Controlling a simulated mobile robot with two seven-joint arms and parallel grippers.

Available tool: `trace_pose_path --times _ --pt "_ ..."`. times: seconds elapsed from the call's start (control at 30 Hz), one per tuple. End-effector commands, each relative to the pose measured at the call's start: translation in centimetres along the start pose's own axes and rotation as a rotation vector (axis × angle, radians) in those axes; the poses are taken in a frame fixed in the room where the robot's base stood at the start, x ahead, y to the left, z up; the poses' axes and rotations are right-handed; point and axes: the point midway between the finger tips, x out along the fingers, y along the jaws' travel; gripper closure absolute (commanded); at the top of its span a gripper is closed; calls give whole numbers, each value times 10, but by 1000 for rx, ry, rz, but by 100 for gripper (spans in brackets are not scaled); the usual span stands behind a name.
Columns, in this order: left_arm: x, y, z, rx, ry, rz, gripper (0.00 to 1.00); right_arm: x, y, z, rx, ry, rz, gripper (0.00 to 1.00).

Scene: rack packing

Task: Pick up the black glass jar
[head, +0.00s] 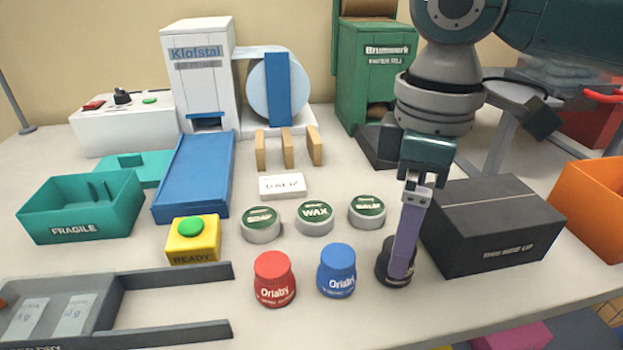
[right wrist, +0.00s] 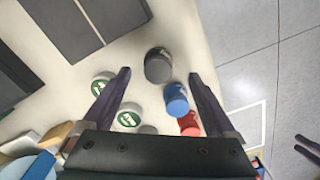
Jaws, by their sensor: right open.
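The black glass jar (head: 382,264) stands on the table at the right end of the front row of jars, partly hidden behind a purple finger in the head view. My right gripper (head: 403,268) points down at it, with its fingers overlapping the jar in that view. In the right wrist view the black jar (right wrist: 158,66) shows near the gap between the two spread fingertips of the right gripper (right wrist: 160,76). The right gripper is open and holds nothing. Two slim purple pieces (right wrist: 308,150) at the right wrist view's edge look like my left gripper's fingers; their opening is unclear.
A blue jar (head: 337,272) stands left of the black one, then a red jar (head: 274,280). Round green-lidded tins, including the wax tin (head: 315,218), sit behind. A black box (head: 492,228) stands close on the right. A grey rack (head: 180,275) lies at front left.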

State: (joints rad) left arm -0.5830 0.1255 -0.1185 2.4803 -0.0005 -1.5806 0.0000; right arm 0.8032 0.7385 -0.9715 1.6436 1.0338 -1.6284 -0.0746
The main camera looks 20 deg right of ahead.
Motion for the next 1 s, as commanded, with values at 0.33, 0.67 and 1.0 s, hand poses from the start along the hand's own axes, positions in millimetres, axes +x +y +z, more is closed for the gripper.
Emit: trace_pose_path --times 0.33,0.67,1.0 --pt "8 0 2 1 1 0 50 47 0 -1 -1 -1 0 8" --pt "8 2 1 -4 4 5 50 48 1 -1 -1 0 1 20" --pt "8 3 0 -8 5 9 50 47 1 -1 -1 0 1 58"
